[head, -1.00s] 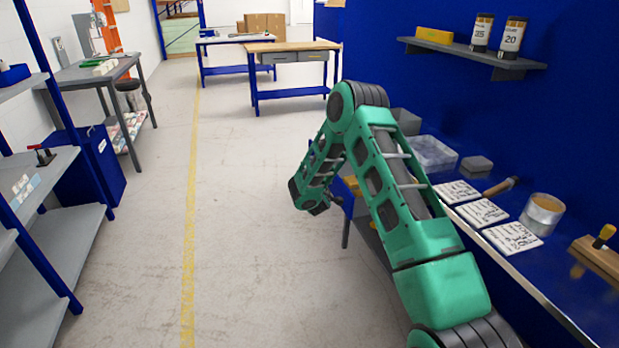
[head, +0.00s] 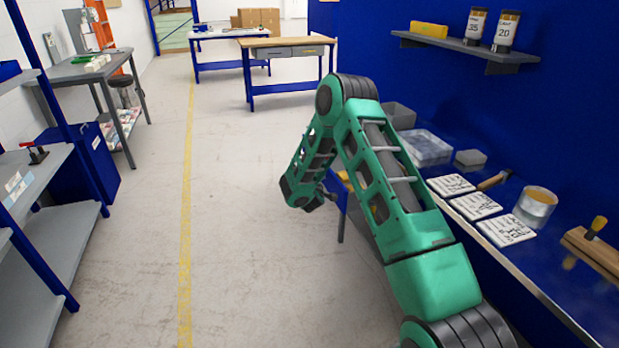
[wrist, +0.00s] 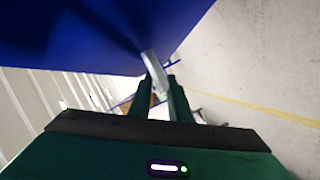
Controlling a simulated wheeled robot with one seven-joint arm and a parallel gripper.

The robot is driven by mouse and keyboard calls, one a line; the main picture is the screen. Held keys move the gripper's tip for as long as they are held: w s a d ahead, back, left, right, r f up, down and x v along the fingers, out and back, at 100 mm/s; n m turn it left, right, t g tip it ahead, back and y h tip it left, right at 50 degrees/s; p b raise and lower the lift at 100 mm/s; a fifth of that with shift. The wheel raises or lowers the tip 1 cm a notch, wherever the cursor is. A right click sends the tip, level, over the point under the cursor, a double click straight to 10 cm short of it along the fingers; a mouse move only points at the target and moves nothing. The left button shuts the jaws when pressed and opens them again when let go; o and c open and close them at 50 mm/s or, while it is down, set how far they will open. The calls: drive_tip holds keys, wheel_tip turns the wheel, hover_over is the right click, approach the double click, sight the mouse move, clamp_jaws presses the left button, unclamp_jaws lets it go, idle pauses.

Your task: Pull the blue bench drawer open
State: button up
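The wrist view shows a broad blue face (wrist: 85,35) close ahead, probably the drawer front. A pale, bar-like handle (wrist: 153,70) reaches from it towards me. The two dark fingers of my gripper (wrist: 157,100) stand close together on either side of the handle's near end. I cannot tell whether both fingers press on it. In the head view my gripper (head: 318,200) hangs low at the left side of the blue bench (head: 560,309). My green arm hides the bench front and most of the drawer there.
The bench top carries white tiles (head: 475,205), a round clear container (head: 535,206), a grey block (head: 470,160) and a clear tray (head: 426,147). Grey shelving (head: 60,235) stands on the left. The floor (head: 250,240) between is clear, with a yellow line (head: 186,200) along it.

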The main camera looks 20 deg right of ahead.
drive_tip(key=v, duration=0.9)
drive_tip(key=shift+s+a, duration=0.15)
drive_tip(key=shift+a, duration=0.05)
drive_tip(key=shift+d+r, duration=0.1)
drive_tip(key=shift+r, duration=0.1)
